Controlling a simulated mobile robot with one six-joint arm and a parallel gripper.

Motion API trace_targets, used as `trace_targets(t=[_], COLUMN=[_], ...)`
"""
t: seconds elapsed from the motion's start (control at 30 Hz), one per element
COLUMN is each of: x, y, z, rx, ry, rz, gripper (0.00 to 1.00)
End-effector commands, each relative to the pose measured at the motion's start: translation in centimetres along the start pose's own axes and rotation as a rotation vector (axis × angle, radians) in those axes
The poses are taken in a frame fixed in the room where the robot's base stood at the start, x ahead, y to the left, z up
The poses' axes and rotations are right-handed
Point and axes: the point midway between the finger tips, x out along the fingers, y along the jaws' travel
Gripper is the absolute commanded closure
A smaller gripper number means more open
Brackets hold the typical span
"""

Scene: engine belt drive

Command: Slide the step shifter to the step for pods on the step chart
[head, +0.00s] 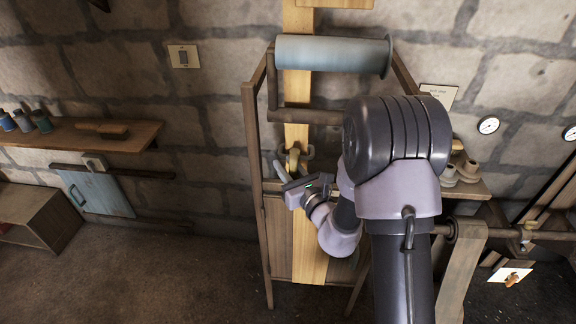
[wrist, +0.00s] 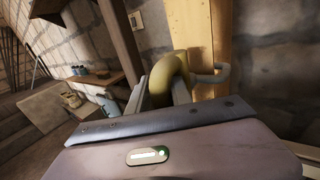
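The step shifter looks to be the brass-yellow curved piece (head: 293,160) in front of the tan belt (head: 297,110), low on the wooden frame. It also shows in the wrist view as a thick yellow hoop (wrist: 170,75), with a grey hook to its right. My gripper (head: 291,171) is right at this piece, its fingers pointing up at it. In the wrist view the fingers (wrist: 162,92) stand apart around the lower part of the hoop; I cannot tell whether they touch it. A small card (head: 440,94) on the wall at right may be the step chart; its writing is unreadable.
A blue-grey roller (head: 330,54) spans the top of the wooden frame (head: 251,160). A shelf (head: 80,134) with several small pots is at left. A gauge (head: 488,125) and stepped cones (head: 468,168) are at right. Floor is free at lower left.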

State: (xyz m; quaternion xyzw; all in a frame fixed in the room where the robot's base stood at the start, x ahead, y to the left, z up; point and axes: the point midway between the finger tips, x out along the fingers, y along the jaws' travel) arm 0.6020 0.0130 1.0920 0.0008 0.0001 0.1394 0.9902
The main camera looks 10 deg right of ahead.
Motion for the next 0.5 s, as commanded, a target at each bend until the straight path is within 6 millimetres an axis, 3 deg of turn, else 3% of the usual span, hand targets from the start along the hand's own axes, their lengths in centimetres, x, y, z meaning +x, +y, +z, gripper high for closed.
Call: trace_targets(t=[0.1,0.37,0.5], x=[0.0,-0.1,-1.2], y=[0.0,-0.1,-0.2], z=[0.0,0.0,0.0], rx=[0.000,0.000,0.001], ry=[0.000,0.000,0.001], rz=[0.000,-0.003,-0.004], gripper=[0.58,0.58,0.58])
